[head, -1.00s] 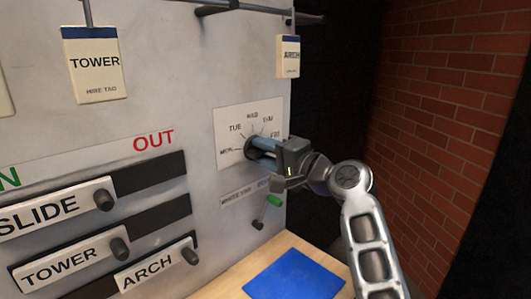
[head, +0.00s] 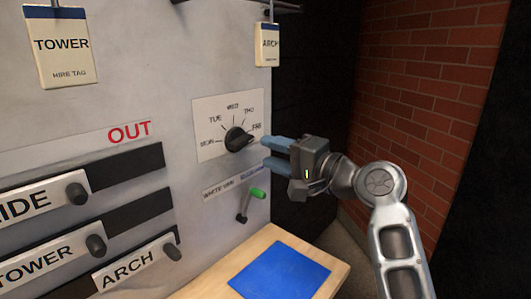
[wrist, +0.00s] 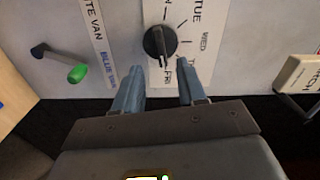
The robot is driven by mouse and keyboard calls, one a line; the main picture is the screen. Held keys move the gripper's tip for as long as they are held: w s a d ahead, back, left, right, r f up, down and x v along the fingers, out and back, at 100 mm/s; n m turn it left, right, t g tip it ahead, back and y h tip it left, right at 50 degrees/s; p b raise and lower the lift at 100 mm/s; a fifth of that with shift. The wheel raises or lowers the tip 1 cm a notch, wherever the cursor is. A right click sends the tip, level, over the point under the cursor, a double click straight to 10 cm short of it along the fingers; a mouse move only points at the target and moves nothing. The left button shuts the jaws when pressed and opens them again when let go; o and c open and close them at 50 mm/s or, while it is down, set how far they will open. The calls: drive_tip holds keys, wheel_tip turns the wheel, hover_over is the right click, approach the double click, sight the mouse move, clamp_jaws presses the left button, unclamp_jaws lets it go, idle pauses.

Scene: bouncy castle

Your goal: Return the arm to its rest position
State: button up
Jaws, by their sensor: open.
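My gripper (head: 272,153) is open and empty, in front of the wall panel and to the right of the black dial knob (head: 237,139). The knob sits on a white day card (head: 215,118) marked MON to FRI, and its pointer is turned toward FRI. In the wrist view the knob (wrist: 160,42) shows ahead of the two blue fingers (wrist: 161,92), apart from them. My arm reaches in from the lower right.
A lever with a green tip (head: 257,193) is below the dial. A blue mat (head: 279,272) lies on a wooden shelf. ARCH (head: 267,45) and TOWER (head: 62,46) tags hang above. Labelled sliders (head: 138,266) are at left. A brick wall (head: 430,110) stands right.

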drive_tip(key=s+d+f+m+t+h, duration=0.15)
drive_tip(key=s+d+f+h, duration=0.35)
drive_tip(key=s+d+f, duration=0.5)
drive_tip(key=s+d+f+n+t+h, duration=0.15)
drive_tip(key=s+d+f+h, duration=0.4)
drive_tip(key=s+f, duration=0.9)
drive_tip(key=s+d+f+n+h, duration=0.1)
drive_tip(key=s+d+f, duration=0.15)
drive_tip(key=s, duration=0.45)
drive_tip(key=s+d+f+h, duration=0.1)
drive_tip(key=s+d+h, duration=0.15)
drive_tip(key=s, duration=0.45)
drive_tip(key=s+d+r+n, duration=0.1)
drive_tip(key=s+r+n, duration=0.1)
drive_tip(key=s+r, duration=0.2)
drive_tip(key=s+d+r+n, duration=0.1)
drive_tip(key=s+r, duration=0.3)
drive_tip(key=s, duration=0.6)
drive_tip(key=shift+s+r+n+t, duration=0.3)
drive_tip(key=shift+r+n+t, duration=0.1)
drive_tip(key=shift+n, duration=0.5)
drive_tip(key=shift+c, duration=0.4)
